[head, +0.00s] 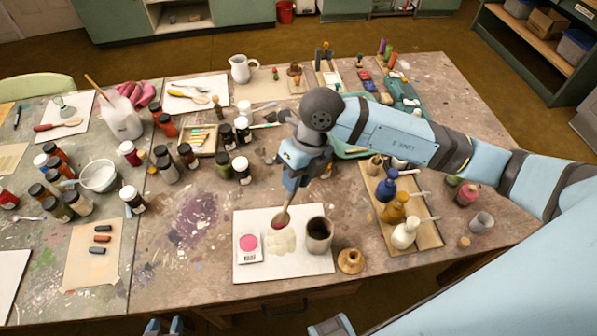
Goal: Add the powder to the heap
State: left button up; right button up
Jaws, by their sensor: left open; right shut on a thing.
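My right gripper (294,187) is shut on a spoon (285,213), which points down over the white board (302,264). The spoon's bowl holds pink-red powder (278,226). The bowl is just above or at the far edge of a flat cream heap (281,243); I cannot tell if they touch. A small white square with a pink disc (249,243) lies left of the heap. A dark cup (319,235) stands to its right. My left gripper (165,326) is open and empty at the bottom edge, in front of the table and mostly cut off.
A tan ring-like stand (350,261) sits right of the board. A wooden tray (428,236) with small bottles stands further right. Several dark jars (186,156) and a white bowl (99,176) stand left. The purple-stained tabletop (195,220) left of the board is clear.

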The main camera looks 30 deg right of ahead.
jog(key=shift+f+b, duration=0.45)
jog(key=shift+f, duration=0.4)
jog(key=shift+f+b, duration=1.25)
jog(key=shift+f, duration=0.7)
jog(key=shift+f+b, duration=0.65)
jog(key=shift+f, duration=0.25)
jog(key=shift+r, duration=0.15)
jog(key=shift+r+p, duration=2.4)
jog(key=shift+r, duration=1.05)
